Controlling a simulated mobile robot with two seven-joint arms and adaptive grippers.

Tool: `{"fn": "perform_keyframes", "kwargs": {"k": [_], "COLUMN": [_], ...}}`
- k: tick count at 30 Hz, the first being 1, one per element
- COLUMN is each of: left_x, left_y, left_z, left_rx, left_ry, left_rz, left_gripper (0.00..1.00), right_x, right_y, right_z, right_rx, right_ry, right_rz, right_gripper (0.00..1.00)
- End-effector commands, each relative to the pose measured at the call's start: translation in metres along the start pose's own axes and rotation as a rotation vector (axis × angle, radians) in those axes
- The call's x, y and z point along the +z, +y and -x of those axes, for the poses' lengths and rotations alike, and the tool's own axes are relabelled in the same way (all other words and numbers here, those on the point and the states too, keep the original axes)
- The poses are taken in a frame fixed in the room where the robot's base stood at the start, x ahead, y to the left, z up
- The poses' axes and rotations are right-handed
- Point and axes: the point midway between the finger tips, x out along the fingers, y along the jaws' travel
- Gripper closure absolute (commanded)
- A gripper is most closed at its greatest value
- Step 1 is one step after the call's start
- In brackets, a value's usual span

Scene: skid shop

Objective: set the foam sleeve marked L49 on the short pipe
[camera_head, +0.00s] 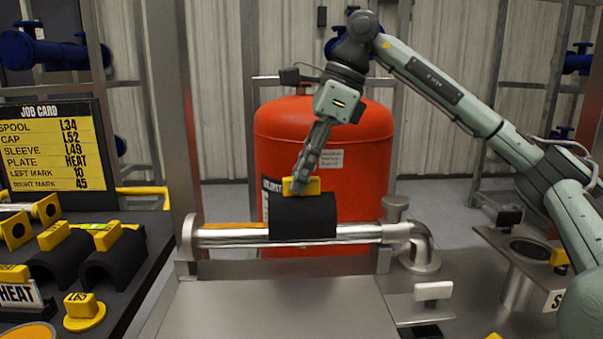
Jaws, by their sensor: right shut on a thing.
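A black half-round foam sleeve (303,217) with a yellow grip block (312,187) on top sits over the middle of the shiny short pipe (352,234). It looks level and seems to touch the pipe, though a small gap cannot be ruled out. No mark on this sleeve can be read. My right gripper (300,184) comes down from above and is shut on the yellow block. My left gripper is not in view. The job card (55,150) at the left lists the sleeve as L49.
Two more black sleeves with yellow blocks (114,262) (64,262) lie on the dark left table, near a yellow cap marked L65 (83,311). A red tank (350,150) stands close behind the pipe. The metal bench (280,305) before the pipe is clear.

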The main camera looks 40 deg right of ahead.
Motion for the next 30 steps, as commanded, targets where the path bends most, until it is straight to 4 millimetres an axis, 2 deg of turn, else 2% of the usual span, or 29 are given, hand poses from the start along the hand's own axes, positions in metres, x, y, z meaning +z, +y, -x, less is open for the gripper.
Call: {"fn": "perform_keyframes", "kwargs": {"k": [30], "left_x": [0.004], "left_y": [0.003], "left_z": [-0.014], "left_rx": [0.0], "left_ry": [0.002], "left_rz": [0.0], "left_gripper": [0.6], "right_x": [-0.009], "right_y": [0.0], "right_z": [-0.021], "right_rx": [-0.001], "right_ry": [-0.001], "right_rz": [0.0], "right_gripper": [1.0]}}
